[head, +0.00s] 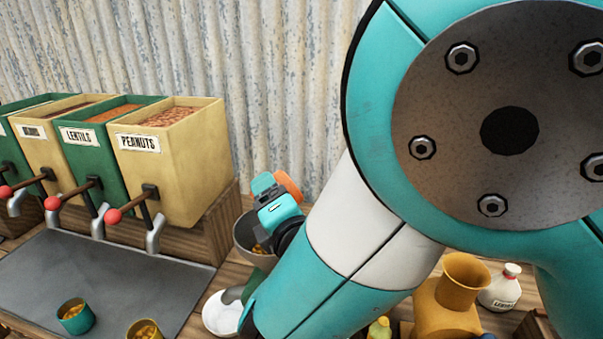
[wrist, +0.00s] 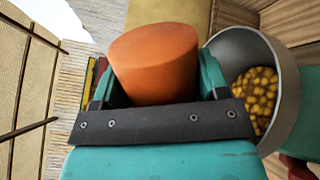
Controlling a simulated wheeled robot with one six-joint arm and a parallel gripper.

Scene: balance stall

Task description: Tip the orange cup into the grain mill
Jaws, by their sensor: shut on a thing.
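The orange cup (head: 291,186) is held in my gripper (head: 275,195), above the grey hopper. In the wrist view the orange cup (wrist: 155,65) sits between the two teal fingers (wrist: 160,85). The cup looks tilted; its opening and contents are hidden. A grey round hopper (head: 243,232), which looks like the top of the grain mill, stands just below the gripper and holds yellow grains. In the wrist view the hopper (wrist: 287,75) is right beside the cup, with grains inside. My arm hides much of the mill's body in the head view.
Several labelled bins, including peanuts (head: 175,165) and lentils (head: 90,150), stand at the left with red-knobbed levers. Teal (head: 75,316) and yellow (head: 145,330) cups stand at the grey mat (head: 100,280). A white bowl (head: 220,312), mustard device (head: 450,305) and white bottle (head: 499,290) are nearby.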

